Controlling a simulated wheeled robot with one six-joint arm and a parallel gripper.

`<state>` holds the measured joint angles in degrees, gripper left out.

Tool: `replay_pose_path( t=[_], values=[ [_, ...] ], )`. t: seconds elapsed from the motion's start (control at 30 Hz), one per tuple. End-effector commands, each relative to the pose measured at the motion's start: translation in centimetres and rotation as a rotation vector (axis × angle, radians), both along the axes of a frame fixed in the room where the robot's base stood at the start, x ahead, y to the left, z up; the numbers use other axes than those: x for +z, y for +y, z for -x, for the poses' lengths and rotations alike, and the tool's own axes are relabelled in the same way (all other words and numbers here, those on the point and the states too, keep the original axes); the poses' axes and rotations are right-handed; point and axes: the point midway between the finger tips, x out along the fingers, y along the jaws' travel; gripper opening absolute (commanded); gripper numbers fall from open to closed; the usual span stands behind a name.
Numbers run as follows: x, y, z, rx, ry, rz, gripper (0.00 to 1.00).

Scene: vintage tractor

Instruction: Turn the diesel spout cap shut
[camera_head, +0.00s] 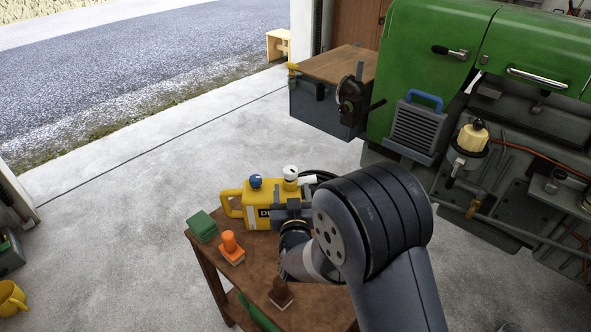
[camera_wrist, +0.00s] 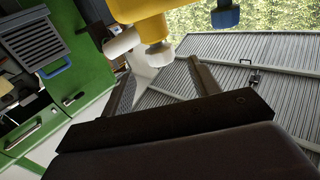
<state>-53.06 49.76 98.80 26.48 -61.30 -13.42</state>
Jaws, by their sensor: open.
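A yellow can (camera_head: 261,209) with a partly hidden dark label stands on the small brown table. On its top are a blue cap (camera_head: 256,181) and, to the right, a white cap (camera_head: 290,172) beside a white spout (camera_head: 307,180). In the wrist view the white cap (camera_wrist: 158,53) and white spout (camera_wrist: 122,43) hang from the can's yellow neck (camera_wrist: 140,12). The blue cap (camera_wrist: 225,16) is to the right. My gripper (camera_head: 293,204) is open in front of the can. Its fingers (camera_wrist: 162,72) point toward the white cap; contact cannot be told.
The brown table (camera_head: 308,300) also bears a green block (camera_head: 202,226), an orange-handled stamp-like item (camera_head: 230,248) and a dark brown one (camera_head: 281,293). A green tractor (camera_head: 425,55) stands at the right. The concrete floor (camera_head: 130,230) at left is mostly clear.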

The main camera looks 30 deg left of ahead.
Motion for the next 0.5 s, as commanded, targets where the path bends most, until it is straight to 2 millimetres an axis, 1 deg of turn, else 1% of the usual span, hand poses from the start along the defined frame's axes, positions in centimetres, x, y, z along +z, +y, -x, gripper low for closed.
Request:
replay_pose_path(
  t=[0.1, 0.3, 0.5],
  values=[
    [0.2, 1.0, -2.0, -0.003, 0.0, -0.001, 0.58],
    [0.2, 2.7, -4.8, -0.003, -0.001, 0.0, 0.58],
    [0.0, 3.7, -6.5, -0.002, -0.001, 0.001, 0.58]
  ],
)
